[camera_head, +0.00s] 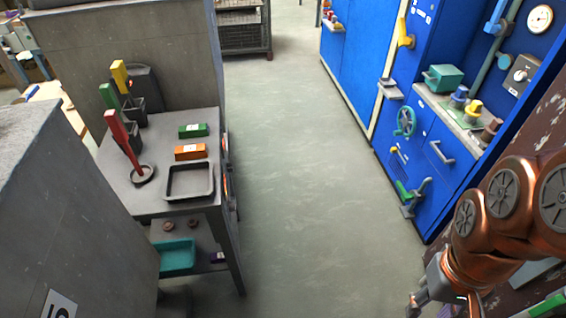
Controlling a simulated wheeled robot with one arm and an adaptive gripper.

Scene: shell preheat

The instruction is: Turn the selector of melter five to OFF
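I cannot make out which unit is melter five or which part is its selector. A small round knob (520,75) sits on a grey plate on the blue cabinet at the upper right; its markings are too small to read. A white label (60,304) with a dark, cut-off mark is on the grey block at the lower left. My copper arm comes in at the lower right. Part of my gripper (418,299) shows at the bottom edge, away from the knob; its fingers are mostly out of frame.
Blue cabinets (352,62) with a green handwheel (404,121), handles and a gauge (540,18) line the right. A grey bench (125,187) at left holds coloured-handled tools, a green box (194,130), an orange box (190,152) and a black tray (188,195). The aisle floor (300,170) between is clear.

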